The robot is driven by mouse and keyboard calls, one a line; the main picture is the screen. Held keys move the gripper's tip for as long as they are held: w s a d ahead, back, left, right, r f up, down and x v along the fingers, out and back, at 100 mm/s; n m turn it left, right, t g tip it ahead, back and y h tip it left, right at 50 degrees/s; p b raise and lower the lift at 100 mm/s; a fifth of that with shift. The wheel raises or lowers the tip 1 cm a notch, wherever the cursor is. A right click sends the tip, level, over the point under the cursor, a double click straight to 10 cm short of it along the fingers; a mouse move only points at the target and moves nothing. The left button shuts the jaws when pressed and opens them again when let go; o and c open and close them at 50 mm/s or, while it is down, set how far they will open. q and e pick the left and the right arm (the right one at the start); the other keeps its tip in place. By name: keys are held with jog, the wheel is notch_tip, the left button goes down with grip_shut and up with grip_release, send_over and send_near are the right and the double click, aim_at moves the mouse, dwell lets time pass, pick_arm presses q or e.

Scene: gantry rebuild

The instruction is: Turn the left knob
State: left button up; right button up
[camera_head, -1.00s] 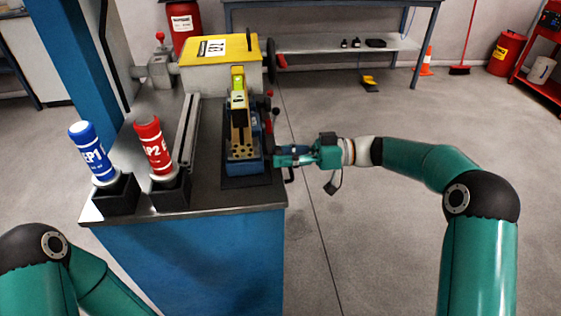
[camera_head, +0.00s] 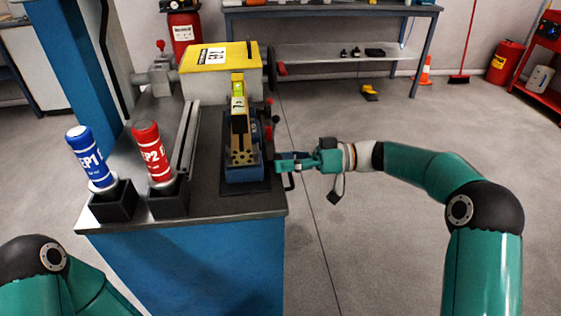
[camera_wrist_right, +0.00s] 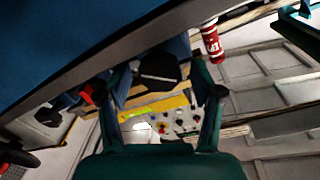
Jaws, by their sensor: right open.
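A blue device (camera_head: 244,172) with a tan and yellow top part (camera_head: 239,125) stands on the bench. Small red-tipped handles (camera_head: 275,119) stick out on its right side. I cannot tell which part is the left knob. My right gripper (camera_head: 280,161) is just right of the device, beside the bench edge. In the right wrist view my right gripper (camera_wrist_right: 165,82) has its fingers spread apart. A dark block-like part (camera_wrist_right: 158,68) shows between them; whether they touch it is unclear. My left gripper is out of view.
A blue bottle (camera_head: 91,158) and a red bottle (camera_head: 153,153) stand in black holders at the left front of the bench (camera_head: 235,207). A yellow-topped machine (camera_head: 215,58) stands behind.

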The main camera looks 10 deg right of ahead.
jog(key=shift+d+f, duration=0.1)
jog(key=d, duration=0.7)
jog(key=shift+s+d, duration=0.3)
jog(key=shift+d, duration=0.1)
